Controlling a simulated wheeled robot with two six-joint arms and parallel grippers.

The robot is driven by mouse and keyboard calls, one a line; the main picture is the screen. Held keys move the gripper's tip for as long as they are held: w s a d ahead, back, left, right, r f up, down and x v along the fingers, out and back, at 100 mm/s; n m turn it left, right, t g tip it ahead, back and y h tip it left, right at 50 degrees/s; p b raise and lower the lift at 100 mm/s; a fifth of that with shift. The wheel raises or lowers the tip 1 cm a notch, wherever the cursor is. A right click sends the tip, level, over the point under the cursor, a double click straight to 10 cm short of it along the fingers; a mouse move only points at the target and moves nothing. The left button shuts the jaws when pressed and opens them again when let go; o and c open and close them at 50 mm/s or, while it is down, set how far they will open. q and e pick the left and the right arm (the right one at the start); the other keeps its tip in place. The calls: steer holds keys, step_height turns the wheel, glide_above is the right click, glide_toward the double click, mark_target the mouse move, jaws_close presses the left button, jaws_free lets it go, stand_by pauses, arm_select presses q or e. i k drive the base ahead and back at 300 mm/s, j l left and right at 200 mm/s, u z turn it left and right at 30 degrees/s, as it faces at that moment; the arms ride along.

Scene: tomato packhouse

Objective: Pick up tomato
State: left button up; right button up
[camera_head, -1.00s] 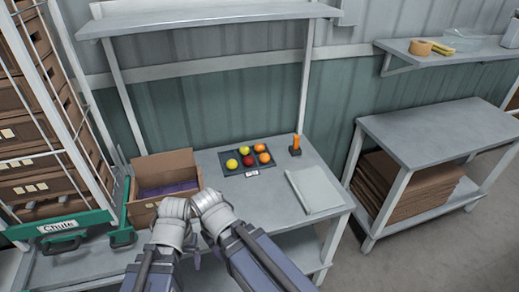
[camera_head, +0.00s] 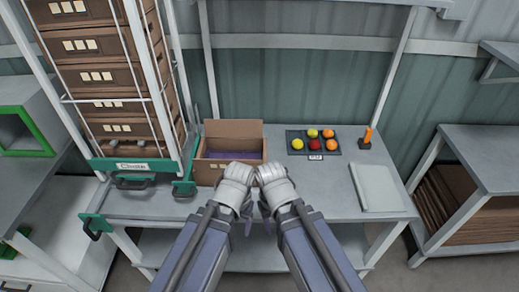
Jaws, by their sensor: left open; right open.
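A dark tray (camera_head: 290,151) on the grey workbench (camera_head: 340,200) holds several round tomatoes. I see a red one (camera_head: 314,144) at the front middle and a yellow one (camera_head: 297,143) at the left. A yellow-green one (camera_head: 312,133) is at the back, with orange ones at the back right (camera_head: 328,133) and front right (camera_head: 331,144). My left gripper (camera_head: 248,225) and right gripper (camera_head: 268,225) are side by side near the bench's front edge, left of and nearer than the tray. Both are open, away from the tomatoes; their fingers are mostly hidden by my wrists.
An open cardboard box (camera_head: 215,172) with a purple lining stands left of the tray. An orange-handled tool (camera_head: 367,137) and a pale flat board (camera_head: 374,188) are on the right. A crate rack with a green chute (camera_head: 131,164) stands left. The bench between tray and board is clear.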

mark_target(314, 144)
steer(key=i+l+z, duration=0.2)
steer(key=l+z, duration=0.25)
steer(key=i+l+z, duration=0.25)
steer(key=z, duration=0.25)
steer(key=i+l, duration=0.1)
steer(key=i, duration=0.35)
